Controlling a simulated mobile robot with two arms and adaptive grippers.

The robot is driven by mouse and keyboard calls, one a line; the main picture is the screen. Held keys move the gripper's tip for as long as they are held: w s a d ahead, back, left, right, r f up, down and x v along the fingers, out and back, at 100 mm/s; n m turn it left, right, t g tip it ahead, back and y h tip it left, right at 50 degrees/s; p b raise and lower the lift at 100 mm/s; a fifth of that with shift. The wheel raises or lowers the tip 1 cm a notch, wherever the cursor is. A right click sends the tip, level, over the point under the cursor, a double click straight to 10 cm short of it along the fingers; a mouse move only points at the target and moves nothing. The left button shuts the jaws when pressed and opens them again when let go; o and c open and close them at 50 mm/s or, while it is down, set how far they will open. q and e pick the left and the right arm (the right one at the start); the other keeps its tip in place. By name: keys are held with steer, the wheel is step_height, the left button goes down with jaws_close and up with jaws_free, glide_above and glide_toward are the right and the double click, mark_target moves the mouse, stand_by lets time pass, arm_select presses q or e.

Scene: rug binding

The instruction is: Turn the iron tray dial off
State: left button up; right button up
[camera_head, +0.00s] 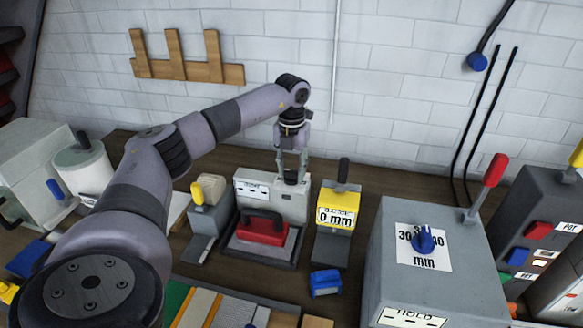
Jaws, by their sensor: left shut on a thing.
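The iron tray (240,253) stands on the bench with a red iron (262,230) lying in it. Behind the iron rises the tray's light grey back box (266,198) with a white label on its front. My left gripper (291,175) points down at the right end of this box, shut on a small dark piece that appears to be the dial. The fingers hide much of it, and its setting cannot be read. My right gripper is not in view.
A yellow-faced gauge marked 0 mm (338,208) stands close to the right of the tray. A grey box with a blue knob (424,240) stands further right. A small grey device with a yellow lever (207,205) is close on the left. A blue block (325,283) lies in front.

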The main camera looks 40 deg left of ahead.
mark_target(292, 171)
arm_select(q)
steer(key=shift+w+a+r+n, duration=0.1)
steer(key=shift+n, duration=0.3)
steer(key=o, duration=1.1)
steer(key=shift+o, duration=0.2)
step_height(292, 171, up, 12)
stand_by(0.5)
